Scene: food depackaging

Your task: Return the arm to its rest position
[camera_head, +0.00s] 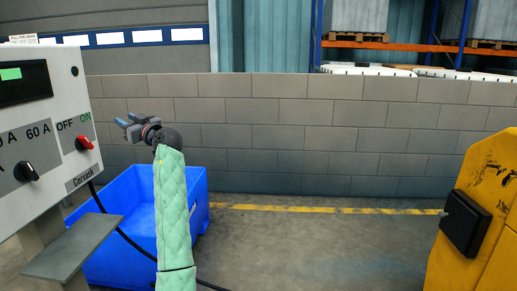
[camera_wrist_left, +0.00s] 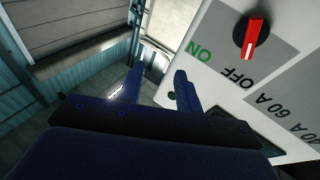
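My left arm, in a pale green quilted sleeve (camera_head: 171,218), rises from the bottom of the head view. Its left gripper (camera_head: 126,121) is raised above the blue bin, just right of the control box, and points left. In the left wrist view the two dark blue fingers (camera_wrist_left: 159,72) stand apart with nothing between them, so the gripper is open and empty. My right gripper is in neither view.
A white control box (camera_head: 40,130) with a red switch (camera_head: 84,143) stands close on the left; the switch also shows in the wrist view (camera_wrist_left: 252,37). A blue bin (camera_head: 118,250) is below. A yellow machine (camera_head: 475,215) stands right. The floor between is clear before a block wall (camera_head: 300,130).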

